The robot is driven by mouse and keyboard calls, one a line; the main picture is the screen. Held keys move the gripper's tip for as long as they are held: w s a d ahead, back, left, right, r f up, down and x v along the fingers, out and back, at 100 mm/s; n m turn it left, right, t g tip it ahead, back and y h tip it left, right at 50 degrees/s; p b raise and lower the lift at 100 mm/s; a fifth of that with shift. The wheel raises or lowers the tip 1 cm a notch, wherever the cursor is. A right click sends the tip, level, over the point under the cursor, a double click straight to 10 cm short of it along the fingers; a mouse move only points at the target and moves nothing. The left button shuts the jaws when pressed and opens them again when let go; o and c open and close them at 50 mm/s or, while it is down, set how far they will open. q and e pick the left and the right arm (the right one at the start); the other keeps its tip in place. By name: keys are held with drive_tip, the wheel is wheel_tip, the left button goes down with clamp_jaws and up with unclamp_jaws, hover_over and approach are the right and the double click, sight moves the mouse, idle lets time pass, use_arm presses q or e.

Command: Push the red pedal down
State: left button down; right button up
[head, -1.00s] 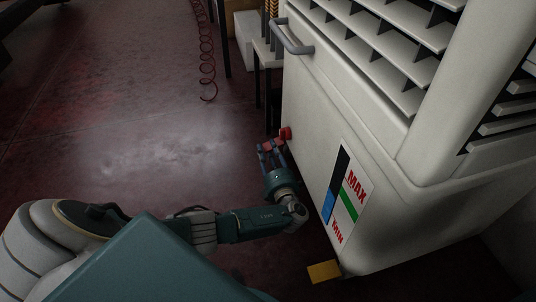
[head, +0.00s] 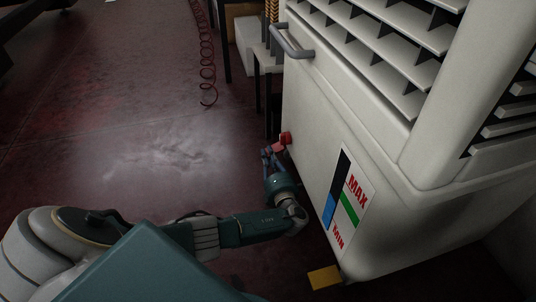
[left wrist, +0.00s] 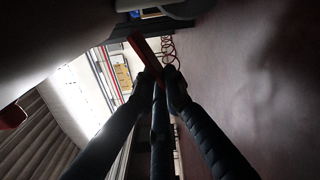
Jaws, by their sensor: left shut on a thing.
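The red pedal (head: 278,147) is a small red piece at the side of the white machine (head: 320,110) in the head view. My left gripper (head: 269,158) is at it, low beside the machine, with its fingers close together. In the left wrist view the pedal shows as a red bar (left wrist: 143,50) at the fingertips of my left gripper (left wrist: 163,85), which is shut on it. The fingers hide part of the bar. Another red part (head: 286,138) sits on the machine's wall just behind. My right gripper is not in view.
A yellow piece (head: 324,277) sticks out at the machine's lower front corner. A grey handle (head: 292,45) juts from its upper side. A table with dark legs and a red coiled hose (head: 207,70) are behind. The floor on the left is clear.

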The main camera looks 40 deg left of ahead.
use_arm(q)
drive_tip(key=shift+f, duration=0.1)
drive_tip(key=c, duration=1.8)
unclamp_jaws()
drive_tip(key=shift+d, duration=0.1)
drive_tip(key=v, duration=1.2)
drive_tip(key=shift+s, duration=0.1)
